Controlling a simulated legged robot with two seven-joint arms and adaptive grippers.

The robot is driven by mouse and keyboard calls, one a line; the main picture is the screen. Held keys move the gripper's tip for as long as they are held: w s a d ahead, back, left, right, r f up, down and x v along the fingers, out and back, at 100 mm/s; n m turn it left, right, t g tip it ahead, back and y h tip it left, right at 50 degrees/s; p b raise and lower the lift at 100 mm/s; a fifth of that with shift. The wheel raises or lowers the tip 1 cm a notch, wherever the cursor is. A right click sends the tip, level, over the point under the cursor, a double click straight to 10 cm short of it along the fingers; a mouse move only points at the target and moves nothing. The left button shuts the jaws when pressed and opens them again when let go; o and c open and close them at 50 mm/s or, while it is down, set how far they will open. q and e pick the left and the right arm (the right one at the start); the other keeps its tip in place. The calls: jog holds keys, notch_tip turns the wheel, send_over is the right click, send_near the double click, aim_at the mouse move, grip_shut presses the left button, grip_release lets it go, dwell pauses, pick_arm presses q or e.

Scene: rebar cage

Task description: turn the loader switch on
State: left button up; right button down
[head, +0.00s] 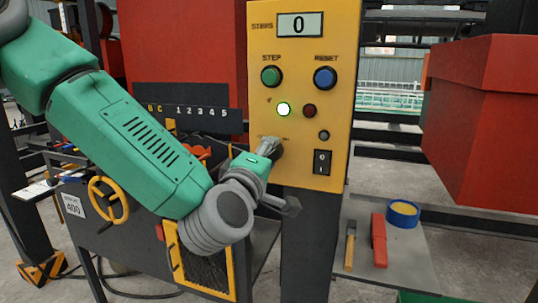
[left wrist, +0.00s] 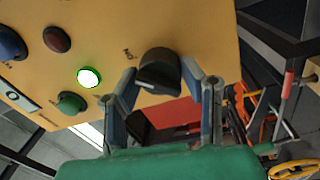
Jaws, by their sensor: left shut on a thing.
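A yellow control panel (head: 258,100) stands upright at the centre of the head view. The loader switch, a black rotary knob (left wrist: 158,72), sits low on its face in the left wrist view, beside a small printed label. My left gripper (head: 270,150) is at the panel and hides most of the knob in the head view. In the left wrist view, its two fingers (left wrist: 160,82) close around the knob from both sides. A green lamp (head: 283,110) on the panel is lit. My right gripper is not in view.
The panel also holds a green STEP button (head: 271,76), a blue RESET button (head: 325,77), a dark red lamp (head: 309,111) and a black rocker switch (head: 321,161). A shelf (head: 395,255) with tools is at lower right. A red box (head: 485,120) stands to the right.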

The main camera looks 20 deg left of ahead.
pick_arm(q)
jog(key=shift+s+d+f, duration=0.1)
jog(key=shift+f, duration=0.35)
jog(key=o, duration=1.1)
jog(key=shift+o, duration=0.2)
jog(key=shift+r, duration=0.15)
jog(key=s, duration=0.7)
jog(key=shift+s+f, duration=0.15)
jog(key=shift+f, duration=0.15)
